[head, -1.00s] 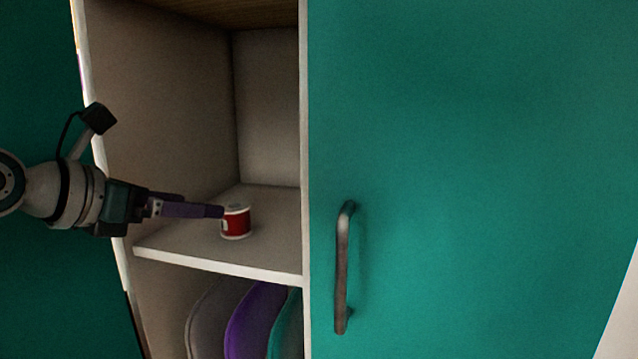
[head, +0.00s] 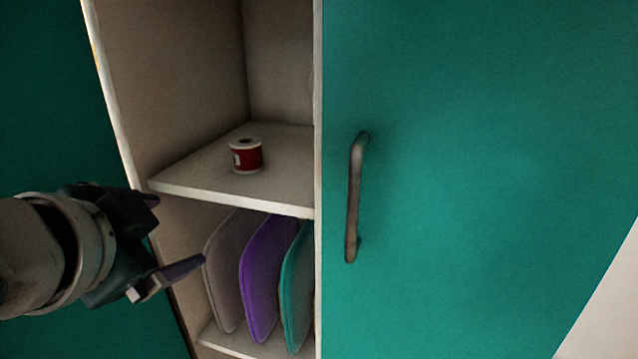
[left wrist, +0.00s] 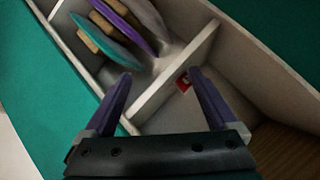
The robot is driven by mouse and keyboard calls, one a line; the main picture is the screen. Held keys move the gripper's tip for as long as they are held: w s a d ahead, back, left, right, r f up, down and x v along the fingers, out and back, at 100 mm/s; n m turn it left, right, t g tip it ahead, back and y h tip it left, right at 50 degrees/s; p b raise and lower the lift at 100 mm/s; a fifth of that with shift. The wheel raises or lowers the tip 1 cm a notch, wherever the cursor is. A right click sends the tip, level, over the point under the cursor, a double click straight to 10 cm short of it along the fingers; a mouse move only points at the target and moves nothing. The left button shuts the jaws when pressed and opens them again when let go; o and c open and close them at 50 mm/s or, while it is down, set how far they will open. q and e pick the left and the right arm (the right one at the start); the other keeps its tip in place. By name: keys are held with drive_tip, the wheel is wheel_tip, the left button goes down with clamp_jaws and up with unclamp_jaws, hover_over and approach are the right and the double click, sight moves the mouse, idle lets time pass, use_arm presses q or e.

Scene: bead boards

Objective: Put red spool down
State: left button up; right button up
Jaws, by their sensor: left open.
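The red spool (head: 247,156), with white rims and a white label patch, stands upright on the white shelf (head: 205,187) of the open cabinet. It also shows in the left wrist view (left wrist: 183,84), small and partly covered by a finger. My left gripper (head: 178,235) is open and empty, below and left of the spool, in front of the cabinet's left side and apart from the spool. In the left wrist view its two purple fingers (left wrist: 160,92) are spread wide. My right gripper is not in view.
Below the shelf, grey, purple (head: 262,280) and teal (head: 297,285) flat padded items stand on edge. A closed teal door (head: 480,150) with a metal handle (head: 354,200) is to the right. The shelf around the spool is clear.

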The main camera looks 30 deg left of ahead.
use_arm(q)
drive_tip(key=s+d+f+g+h, duration=0.3)
drive_tip(key=s+d, duration=0.2)
drive_tip(key=d, duration=0.2)
drive_tip(key=s+d+f+n+g+h, duration=0.1)
drive_tip(key=s+d+f+g+h, duration=0.2)
drive_tip(key=d, duration=0.4)
drive_tip(key=shift+s+f+h, duration=0.3)
drive_tip(key=shift+s+f, duration=0.5)
drive_tip(key=shift+s, duration=0.05)
drive_tip(key=shift+d, duration=0.1)
